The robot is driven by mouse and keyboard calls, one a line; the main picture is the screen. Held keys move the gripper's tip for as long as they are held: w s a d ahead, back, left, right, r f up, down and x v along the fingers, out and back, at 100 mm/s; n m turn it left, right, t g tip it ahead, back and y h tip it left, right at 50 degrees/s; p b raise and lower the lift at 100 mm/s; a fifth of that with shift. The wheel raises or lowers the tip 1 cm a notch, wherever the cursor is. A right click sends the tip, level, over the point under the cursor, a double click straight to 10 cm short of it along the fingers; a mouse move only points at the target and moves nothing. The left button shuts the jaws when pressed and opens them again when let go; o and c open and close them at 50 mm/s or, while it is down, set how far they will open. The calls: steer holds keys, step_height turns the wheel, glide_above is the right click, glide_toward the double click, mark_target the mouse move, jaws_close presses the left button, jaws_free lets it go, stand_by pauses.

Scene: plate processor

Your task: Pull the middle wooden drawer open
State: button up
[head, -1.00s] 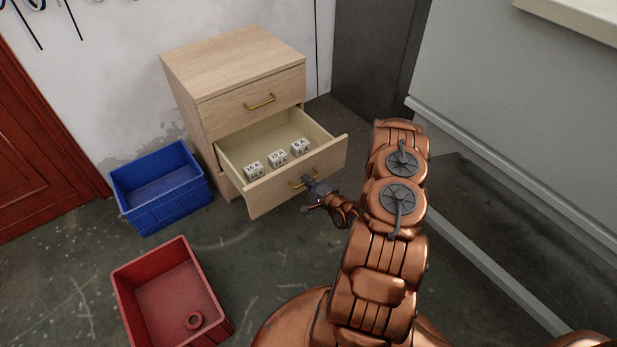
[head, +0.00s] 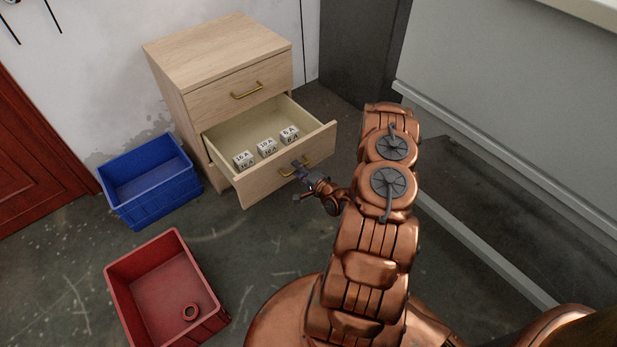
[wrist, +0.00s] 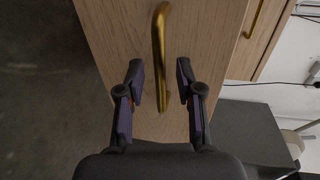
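The middle wooden drawer (head: 262,185) is pulled well out of the light wooden cabinet (head: 168,80). Its open inside shows several white blocks with printed labels in a row. The brass handle (head: 284,173) is on its front. My gripper (head: 299,168) is at the right part of this handle. In the wrist view, my gripper (wrist: 159,70) is open. The brass handle (wrist: 160,50) appears between its two spread fingers with a gap on both sides. I cannot tell how deep the handle sits between them.
The closed top drawer (head: 225,97) is above. A blue crate (head: 150,205) stands left of the cabinet. A grey wall unit (head: 490,110) is on the right. Bare floor lies between crates and drawer.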

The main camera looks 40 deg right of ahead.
steer(key=s+r, duration=0.2)
steer(key=s, duration=0.9)
steer(key=shift+s, duration=0.15)
steer(key=shift+a+r, duration=0.1)
stand_by(0.4)
